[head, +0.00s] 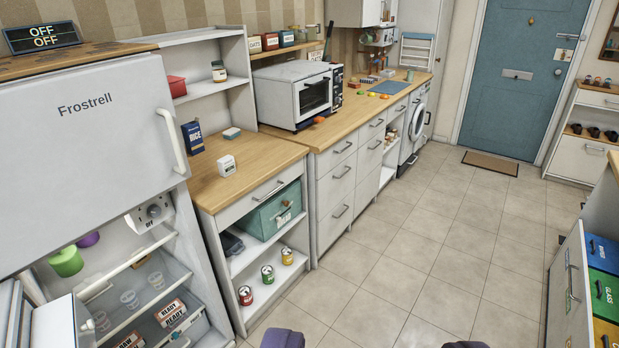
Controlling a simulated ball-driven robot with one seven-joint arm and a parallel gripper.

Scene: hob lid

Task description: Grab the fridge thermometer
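A small white boxy device (227,166) with a marked face stands upright on the wooden counter beside the fridge. It may be the fridge thermometer, but its face is too small to read. A white dial unit (150,212) is fixed inside the open fridge compartment at the left. My gripper (386,338) shows only as two purple-grey tips at the bottom edge. The tips are wide apart with bare floor between them, and the gripper is well away from the counter.
The fridge (85,150) fills the left side, its lower compartment holding cups and boxes. A blue rice box (193,138) and a small blue-and-white item (232,133) stand near the white device. The tiled floor (400,230) is clear.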

